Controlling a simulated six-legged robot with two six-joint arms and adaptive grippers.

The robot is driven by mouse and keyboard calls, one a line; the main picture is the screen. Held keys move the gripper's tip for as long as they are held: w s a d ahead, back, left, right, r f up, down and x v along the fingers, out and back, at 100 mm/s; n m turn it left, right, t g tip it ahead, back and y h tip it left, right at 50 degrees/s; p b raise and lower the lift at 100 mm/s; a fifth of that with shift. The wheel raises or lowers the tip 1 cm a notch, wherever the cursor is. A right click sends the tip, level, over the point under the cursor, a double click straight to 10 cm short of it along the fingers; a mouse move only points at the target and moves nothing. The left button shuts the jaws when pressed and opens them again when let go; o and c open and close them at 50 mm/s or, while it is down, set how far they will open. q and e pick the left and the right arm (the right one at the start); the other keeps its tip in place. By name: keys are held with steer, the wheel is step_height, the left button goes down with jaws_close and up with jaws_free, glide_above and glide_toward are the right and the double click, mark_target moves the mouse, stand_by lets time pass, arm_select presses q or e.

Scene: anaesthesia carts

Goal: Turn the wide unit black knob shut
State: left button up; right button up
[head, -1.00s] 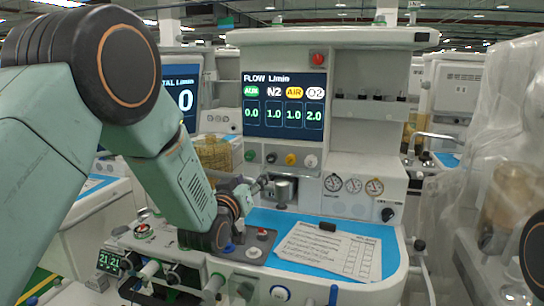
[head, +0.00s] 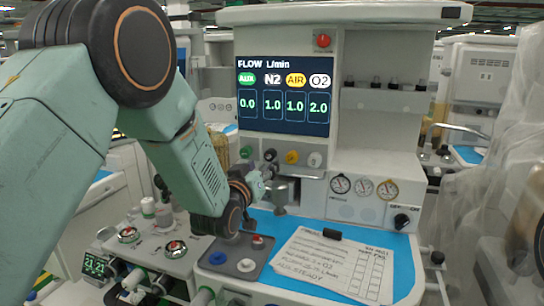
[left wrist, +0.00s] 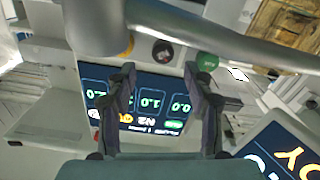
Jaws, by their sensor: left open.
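The wide unit (head: 330,100) has a screen (head: 283,100) reading AUX 0.0, N2 1.0, AIR 1.0 and O2 2.0. Below it is a row of knobs: green (head: 246,152), black (head: 270,154), yellow (head: 291,157) and white (head: 315,159). My left gripper (head: 266,176) is just below and in front of the black knob. In the left wrist view the left gripper (left wrist: 162,88) is open and empty, its fingers either side of the view of the black knob (left wrist: 163,51), apart from it. The green knob (left wrist: 206,62) shows beside it. My right gripper is out of view.
A metal pipe (left wrist: 220,35) crosses the left wrist view near the knobs. A paper sheet (head: 335,262) lies on the blue work surface (head: 402,245). Another dark knob (head: 402,221) is beside the gauges.

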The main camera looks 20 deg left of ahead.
mark_target(269, 156)
arm_select(q)
steer(key=w, duration=0.6)
steer(key=shift+f, duration=0.1)
steer(key=shift+w, duration=0.15)
steer(key=shift+a+r+b, duration=0.2)
steer(key=shift+a+b, duration=0.05)
steer(key=shift+b, duration=0.05)
steer(key=shift+w+d+f, duration=0.1)
steer(key=shift+w+d, duration=0.05)
steer(key=shift+w, duration=0.15)
steer(key=shift+s, duration=0.2)
steer(key=c, duration=0.6)
jaws_close()
